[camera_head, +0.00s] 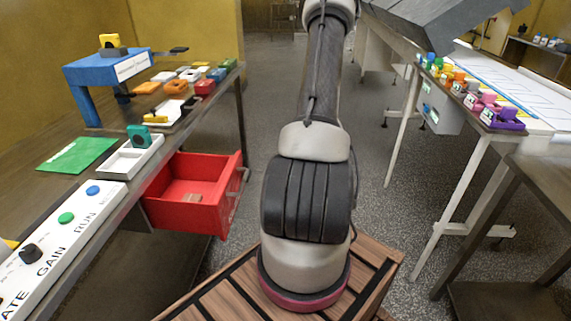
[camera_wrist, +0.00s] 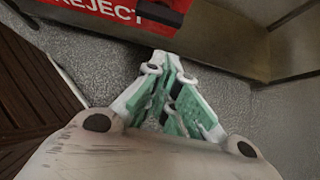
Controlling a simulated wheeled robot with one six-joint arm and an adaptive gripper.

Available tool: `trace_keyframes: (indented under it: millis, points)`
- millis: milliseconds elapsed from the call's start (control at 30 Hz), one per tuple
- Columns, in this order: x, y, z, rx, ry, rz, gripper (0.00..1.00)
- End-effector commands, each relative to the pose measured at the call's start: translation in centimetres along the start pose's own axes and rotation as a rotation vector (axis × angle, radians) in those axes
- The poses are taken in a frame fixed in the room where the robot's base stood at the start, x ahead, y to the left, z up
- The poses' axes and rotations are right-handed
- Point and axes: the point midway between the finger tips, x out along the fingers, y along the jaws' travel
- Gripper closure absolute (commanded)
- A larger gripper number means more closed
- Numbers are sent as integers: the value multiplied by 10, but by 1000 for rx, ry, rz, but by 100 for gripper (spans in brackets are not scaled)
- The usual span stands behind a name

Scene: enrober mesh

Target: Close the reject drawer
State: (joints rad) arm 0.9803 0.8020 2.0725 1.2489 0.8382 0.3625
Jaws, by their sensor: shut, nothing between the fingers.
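The red reject drawer (camera_head: 185,215) sticks out open from under the left workbench in the head view. A small tan block lies inside it, and a handle shows on its right-hand front. In the wrist view the drawer's red front (camera_wrist: 205,22), with white REJECT lettering and a dark part beside it, shows at the top edge. My gripper (camera_wrist: 168,68) is shut and empty, apart from the drawer front as far as I can tell. The gripper is not visible in the head view, where only my arm shows.
The left workbench (camera_head: 45,205) carries a white control panel (camera_head: 75,235), a white tray, a green mat, a blue stand (camera_head: 105,75) and several small coloured trays. Grey speckled floor is free to the drawer's right. Another bench (camera_head: 520,170) and a conveyor stand on the right.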

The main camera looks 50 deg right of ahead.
Motion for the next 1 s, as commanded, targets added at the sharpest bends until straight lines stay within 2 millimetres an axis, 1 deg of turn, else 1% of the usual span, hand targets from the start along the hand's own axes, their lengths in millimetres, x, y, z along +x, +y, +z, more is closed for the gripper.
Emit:
trace_keyframes:
  millis: [33, 100, 300, 800, 933, 1000]
  points:
    - [9, 1, 1, 0, 0, 4, 100]
    - [16, 1, 12, -3, 0, 3, 100]
    - [30, 0, 26, -2, 1, 1, 100]
    - [33, 0, 29, -1, 0, 0, 100]
    - [39, 1, 35, -3, 0, 2, 100]
    - [45, 1, 41, -3, 0, 2, 100]
